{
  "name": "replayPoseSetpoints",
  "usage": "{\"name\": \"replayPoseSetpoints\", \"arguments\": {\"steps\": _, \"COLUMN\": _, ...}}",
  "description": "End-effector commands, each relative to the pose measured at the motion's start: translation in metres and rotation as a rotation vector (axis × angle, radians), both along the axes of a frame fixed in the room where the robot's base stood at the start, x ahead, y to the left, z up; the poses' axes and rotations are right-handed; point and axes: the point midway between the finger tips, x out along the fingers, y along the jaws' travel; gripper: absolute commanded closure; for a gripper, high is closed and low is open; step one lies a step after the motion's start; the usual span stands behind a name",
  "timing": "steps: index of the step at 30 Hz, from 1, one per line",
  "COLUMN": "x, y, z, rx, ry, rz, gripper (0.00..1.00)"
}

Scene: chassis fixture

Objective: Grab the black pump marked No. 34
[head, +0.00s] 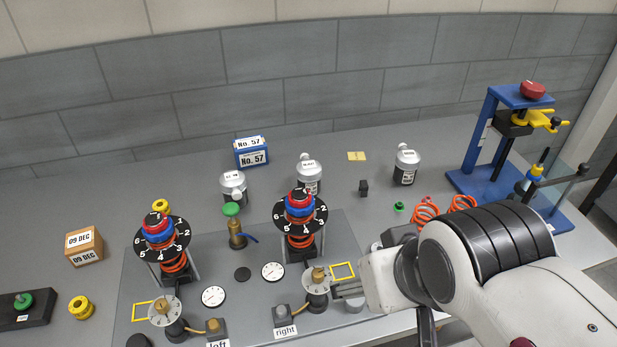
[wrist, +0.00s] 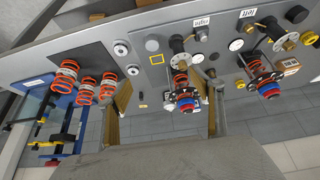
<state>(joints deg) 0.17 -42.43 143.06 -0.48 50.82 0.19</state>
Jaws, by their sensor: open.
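I cannot read the mark No. 34 on anything, and I cannot tell which thing is the black pump. A black block with a green knob (head: 40,311) lies at the left edge of the head view; its small white label is unreadable. A small black block (head: 364,188) stands at the back middle. My gripper (head: 342,290) is open beside the right fixture's dial (head: 316,287); in the wrist view its two fingers (wrist: 164,85) are apart with nothing held between them.
Two spring fixtures (head: 165,232) (head: 301,214) rise from the grey plate. A blue No. 57 box (head: 251,145) and silver bottles (head: 233,188) stand behind. A 09 DEC box (head: 84,246) is left. Orange springs (head: 425,213) and a blue press (head: 487,140) are right.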

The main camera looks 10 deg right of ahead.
Motion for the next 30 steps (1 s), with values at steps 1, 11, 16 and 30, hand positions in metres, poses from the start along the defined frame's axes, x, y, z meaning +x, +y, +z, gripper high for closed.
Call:
{"name": "replayPoseSetpoints", "arguments": {"steps": 1, "x": 0.004, "y": -0.002, "z": 0.001, "rx": -0.006, "ry": -0.004, "rz": -0.004, "gripper": 0.34}}
{"name": "replayPoseSetpoints", "arguments": {"steps": 11, "x": 0.064, "y": -0.034, "z": 0.011, "rx": -0.096, "ry": -0.088, "rz": -0.042, "gripper": 0.34}}
{"name": "replayPoseSetpoints", "arguments": {"steps": 16, "x": 0.107, "y": -0.054, "z": 0.016, "rx": -0.152, "ry": -0.150, "rz": -0.049, "gripper": 0.34}}
{"name": "replayPoseSetpoints", "arguments": {"steps": 30, "x": 0.217, "y": -0.094, "z": 0.018, "rx": -0.260, "ry": -0.311, "rz": 0.007, "gripper": 0.34}}
